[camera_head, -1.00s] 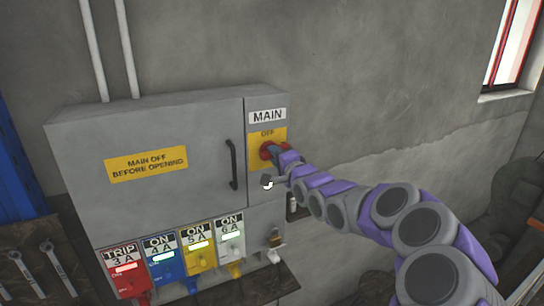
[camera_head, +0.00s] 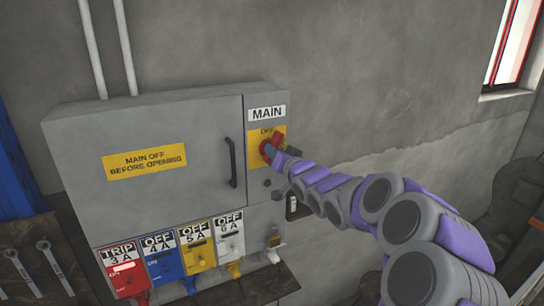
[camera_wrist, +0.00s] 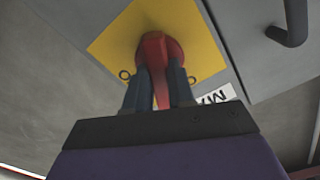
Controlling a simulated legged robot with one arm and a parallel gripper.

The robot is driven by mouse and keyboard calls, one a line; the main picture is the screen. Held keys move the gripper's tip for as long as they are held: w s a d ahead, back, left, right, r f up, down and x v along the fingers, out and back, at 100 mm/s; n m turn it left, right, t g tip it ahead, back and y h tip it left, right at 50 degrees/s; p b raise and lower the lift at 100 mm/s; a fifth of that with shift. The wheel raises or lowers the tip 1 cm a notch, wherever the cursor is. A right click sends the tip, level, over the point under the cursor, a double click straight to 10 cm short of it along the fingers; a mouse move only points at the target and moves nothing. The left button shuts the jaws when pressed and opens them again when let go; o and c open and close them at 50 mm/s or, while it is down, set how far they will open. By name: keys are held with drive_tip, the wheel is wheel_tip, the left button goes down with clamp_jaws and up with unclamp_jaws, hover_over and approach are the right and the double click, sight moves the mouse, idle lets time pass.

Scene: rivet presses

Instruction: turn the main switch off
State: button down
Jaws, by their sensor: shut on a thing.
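The main switch (camera_head: 266,147) is a red rotary handle on a yellow plate under the MAIN label, at the right end of the grey cabinet. The word OFF shows in part above it in the head view. My gripper (camera_head: 277,156) reaches it from the right. In the wrist view the red handle (camera_wrist: 156,55) stands between the two dark fingers of my gripper (camera_wrist: 158,80), which are shut on it. The handle's far end is partly hidden by the fingers in the head view.
The cabinet door (camera_head: 150,190) is shut, with a black handle (camera_head: 231,162) and a yellow warning label (camera_head: 145,161). Below are coloured breakers: TRIP on the red one (camera_head: 123,275), OFF on the blue, yellow and white ones. Two wrenches (camera_head: 30,270) hang at lower left.

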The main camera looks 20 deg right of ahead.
drive_tip(key=n, duration=0.2)
drive_tip(key=r+n+b, duration=0.1)
drive_tip(key=n, duration=0.2)
drive_tip(key=shift+a+n, duration=0.1)
drive_tip(key=shift+n, duration=0.2)
idle(0.4)
drive_tip(key=c, duration=1.4)
unclamp_jaws()
drive_tip(key=o, duration=0.4)
drive_tip(key=shift+w+f, duration=0.1)
drive_tip(key=shift+f, duration=0.1)
drive_tip(key=shift+o, duration=0.2)
drive_tip(key=shift+b, duration=0.3)
drive_tip(key=s, duration=1.7)
drive_tip(key=shift+s+d+b, duration=0.2)
drive_tip(key=shift+d+b, duration=0.1)
drive_tip(key=shift+d, duration=0.1)
drive_tip(key=shift+f, duration=0.15)
